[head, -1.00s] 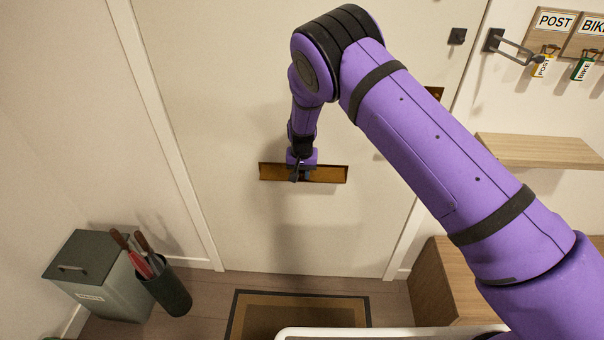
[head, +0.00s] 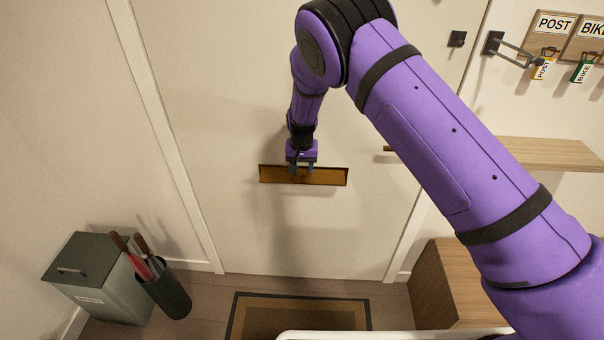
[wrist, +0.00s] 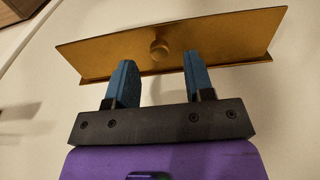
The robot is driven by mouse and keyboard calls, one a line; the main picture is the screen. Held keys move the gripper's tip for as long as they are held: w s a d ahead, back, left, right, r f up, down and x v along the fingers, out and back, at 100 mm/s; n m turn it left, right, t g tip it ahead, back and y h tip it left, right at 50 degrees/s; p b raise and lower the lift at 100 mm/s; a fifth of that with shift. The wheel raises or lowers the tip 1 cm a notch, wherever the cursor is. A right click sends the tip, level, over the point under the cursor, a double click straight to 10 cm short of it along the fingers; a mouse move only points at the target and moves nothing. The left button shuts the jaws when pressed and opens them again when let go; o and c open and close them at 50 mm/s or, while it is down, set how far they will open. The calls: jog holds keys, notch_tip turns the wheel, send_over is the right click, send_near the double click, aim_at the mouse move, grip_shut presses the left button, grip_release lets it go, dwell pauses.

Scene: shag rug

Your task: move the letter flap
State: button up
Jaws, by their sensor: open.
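The letter flap (head: 330,176) is a brass-coloured rectangular plate set across the pale door in the head view. In the wrist view the letter flap (wrist: 215,38) fills the upper part and has a small round knob (wrist: 159,49) near its middle. The knob shows between and beyond the fingertips. I cannot tell whether the fingers touch the flap.
A grey lidded bin (head: 105,290) and a dark holder (head: 170,293) with handled items stand at the lower left. A doormat (head: 260,315) lies below the door. A wooden shelf (head: 545,153) and hanging key tags (head: 583,70) are at the right.

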notch_tip(320, 180, up, 6)
jog(key=shift+s+r, duration=0.25)
jog(key=shift+s, duration=0.05)
dwell(0.3)
notch_tip(320, 180, up, 17)
jog(key=y, duration=0.1)
send_over(303, 175)
jog(key=s+d, duration=0.3)
jog(key=d, duration=0.6)
jog(key=s+d+r+t, duration=0.1)
jog(key=s+d+r, duration=0.95)
jog(key=r, duration=0.35)
jog(key=s+d+r+t, duration=0.1)
jog(key=s+d+r, duration=0.25)
jog(key=s, duration=0.35)
jog(key=s+d+r+t, duration=0.1)
jog(key=s+d+r, duration=0.25)
jog(key=s, duration=0.25)
jog(key=s+d, duration=0.2)
jog(key=s, duration=0.6)
jog(key=s+d+f+t+h, duration=0.1)
jog(key=s+d, duration=0.2)
jog(key=s, duration=0.4)
jog(key=shift+s+d+f, duration=0.15)
jog(key=shift+s+d, duration=0.1)
jog(key=shift+s, duration=0.15)
